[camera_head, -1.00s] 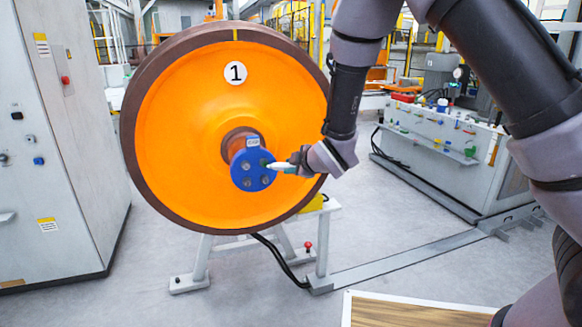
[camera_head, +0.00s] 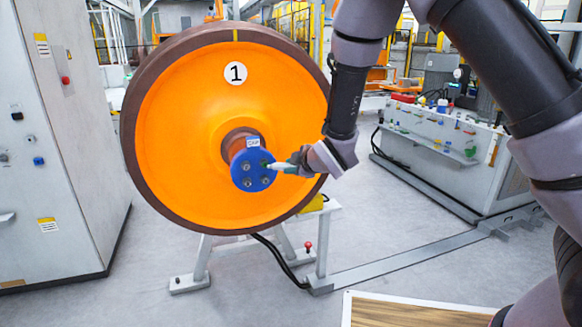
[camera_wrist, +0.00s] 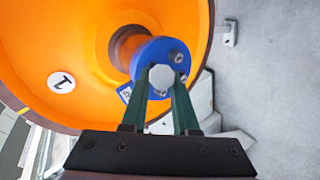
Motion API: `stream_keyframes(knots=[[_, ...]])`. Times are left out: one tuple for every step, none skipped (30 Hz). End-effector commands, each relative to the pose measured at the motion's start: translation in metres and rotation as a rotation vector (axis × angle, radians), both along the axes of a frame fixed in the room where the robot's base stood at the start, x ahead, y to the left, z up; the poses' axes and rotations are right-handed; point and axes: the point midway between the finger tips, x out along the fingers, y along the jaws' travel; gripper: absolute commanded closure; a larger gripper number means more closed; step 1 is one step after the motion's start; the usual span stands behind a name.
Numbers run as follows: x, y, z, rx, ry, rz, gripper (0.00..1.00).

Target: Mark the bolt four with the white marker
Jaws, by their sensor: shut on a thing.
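The orange wheel (camera_head: 190,130) has a blue round hub cap (camera_head: 253,184) at its centre, with several grey bolts in its face. The hub cap also shows in the wrist view (camera_wrist: 148,50). My gripper (camera_head: 298,163) is shut on the white marker (camera_head: 283,167), which points left at the hub cap's upper right, near the upper right bolt. Whether the tip touches it cannot be told. In the wrist view my gripper (camera_wrist: 162,88) has its green fingers either side of the marker (camera_wrist: 162,77), seen end-on, which hides part of the hub face.
A grey cabinet (camera_head: 60,120) stands at the left. The wheel rests on a white stand (camera_head: 203,262). A workbench (camera_head: 450,150) with tools is behind at the right. A wooden-topped surface (camera_head: 415,310) lies at the bottom right.

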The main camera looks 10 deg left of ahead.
Motion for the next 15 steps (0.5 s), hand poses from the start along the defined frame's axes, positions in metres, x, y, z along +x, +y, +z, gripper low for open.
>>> stream_keyframes(knots=[[0.0008, 0.0004, 0.0000, 0.000, 0.000, 0.000, 1.00], [0.0013, 0.0008, 0.0001, 0.000, 0.000, 0.000, 1.00], [0.0018, 0.0011, 0.0001, 0.000, -0.001, 0.000, 1.00], [0.0022, 0.0014, 0.0002, 0.000, -0.001, 0.000, 1.00], [0.0026, 0.0016, 0.0001, 0.000, -0.001, 0.000, 1.00], [0.0031, 0.0020, 0.0001, 0.000, -0.001, 0.000, 1.00], [0.0035, 0.0022, 0.0001, 0.000, -0.001, 0.000, 1.00], [0.0039, 0.0024, 0.0001, 0.000, -0.001, 0.000, 1.00], [0.0044, 0.0027, 0.0000, 0.000, 0.000, 0.000, 1.00], [0.0047, 0.0029, 0.0000, 0.000, 0.000, 0.000, 1.00], [0.0051, 0.0031, 0.0000, 0.000, 0.000, 0.000, 1.00], [0.0055, 0.0034, -0.0001, 0.000, 0.000, 0.000, 1.00], [0.0059, 0.0036, -0.0001, 0.000, 0.000, 0.000, 1.00], [0.0063, 0.0038, -0.0002, 0.000, 0.000, 0.000, 1.00], [0.0067, 0.0042, -0.0002, 0.000, 0.000, 0.000, 1.00]])
